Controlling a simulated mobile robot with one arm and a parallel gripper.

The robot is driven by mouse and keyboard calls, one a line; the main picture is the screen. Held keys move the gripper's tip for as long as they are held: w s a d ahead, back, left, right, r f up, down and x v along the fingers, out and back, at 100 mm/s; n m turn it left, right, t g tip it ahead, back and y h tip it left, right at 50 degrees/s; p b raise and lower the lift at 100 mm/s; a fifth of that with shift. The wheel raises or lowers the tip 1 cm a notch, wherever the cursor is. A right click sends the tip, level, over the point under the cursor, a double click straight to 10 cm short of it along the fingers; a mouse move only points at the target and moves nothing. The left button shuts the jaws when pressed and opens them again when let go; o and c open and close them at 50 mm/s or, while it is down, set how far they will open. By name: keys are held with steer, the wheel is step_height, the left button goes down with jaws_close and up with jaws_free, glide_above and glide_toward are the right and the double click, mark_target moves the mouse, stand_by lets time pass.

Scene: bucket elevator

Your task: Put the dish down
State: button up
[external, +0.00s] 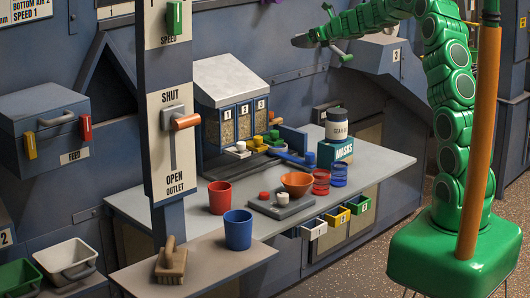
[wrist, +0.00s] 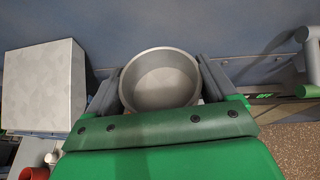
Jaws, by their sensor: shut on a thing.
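A round grey metal dish (wrist: 160,82) sits between the two dark fingers of my gripper (wrist: 162,72) in the wrist view. The gripper is shut on it, and its open top shows an empty inside. In the external view my gripper (external: 318,37) is high at the upper middle, in front of the back wall. The grey dish (external: 302,41) shows there as a small dark edge-on shape at its tip. It is well above the grey worktable (external: 380,172) and apart from it.
A lever post (external: 168,110) stands in front. The right table end is clear.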

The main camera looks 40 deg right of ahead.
steer(key=s+d+m+h, duration=0.1)
steer(key=d, duration=0.5)
steer(key=f, duration=3.5)
steer(key=shift+a+f, duration=0.2)
steer(key=shift+f, duration=0.2)
steer(key=shift+f, duration=0.15)
steer(key=o, duration=0.9)
steer(key=shift+c, duration=0.2)
steer(key=shift+r+v, duration=0.2)
steer(key=shift+v, duration=5.8)
